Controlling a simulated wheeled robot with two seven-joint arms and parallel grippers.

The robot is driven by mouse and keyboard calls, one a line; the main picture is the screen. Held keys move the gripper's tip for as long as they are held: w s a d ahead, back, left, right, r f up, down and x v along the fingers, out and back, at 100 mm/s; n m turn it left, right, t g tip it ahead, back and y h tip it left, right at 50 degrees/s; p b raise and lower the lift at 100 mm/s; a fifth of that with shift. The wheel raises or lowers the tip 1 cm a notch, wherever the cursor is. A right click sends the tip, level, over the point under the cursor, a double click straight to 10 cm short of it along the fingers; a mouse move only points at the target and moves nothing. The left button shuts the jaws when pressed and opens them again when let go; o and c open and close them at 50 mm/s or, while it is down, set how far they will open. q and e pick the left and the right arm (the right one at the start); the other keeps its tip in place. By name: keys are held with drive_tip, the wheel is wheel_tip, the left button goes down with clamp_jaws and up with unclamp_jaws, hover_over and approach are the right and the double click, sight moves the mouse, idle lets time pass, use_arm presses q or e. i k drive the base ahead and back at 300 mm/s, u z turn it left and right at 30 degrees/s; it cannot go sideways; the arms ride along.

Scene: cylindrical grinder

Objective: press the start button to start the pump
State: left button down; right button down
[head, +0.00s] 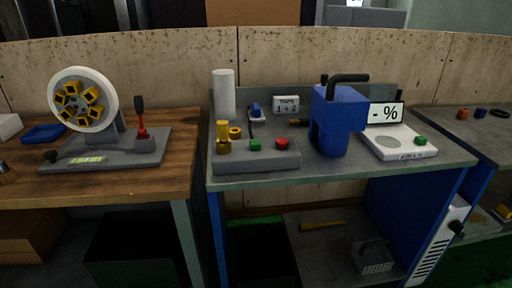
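A grey control box (257,160) sits at the front left of the middle bench. On its top are a green button (255,144) and, to the right of it, a red button (281,143). Yellow cylindrical parts (222,144) stand at its left end. A blue machine with a black handle (336,122) stands right of the box. A white device (399,144) with a display reading "- %" (385,113) has another green button (420,141). No label marks which button is start. Neither of my grippers is in view.
The middle bench (330,172) also holds a white cylinder (223,93) and a "TOPS 1 + 2" sign (286,104). A wooden table (150,182) on the left carries a wheel fixture (84,99) with a red-based lever (142,132). Another bench (470,139) stands at right.

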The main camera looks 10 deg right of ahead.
sight(254, 145)
drive_tip(key=u, duration=0.65)
drive_tip(key=i, duration=0.6)
drive_tip(key=z, duration=0.7)
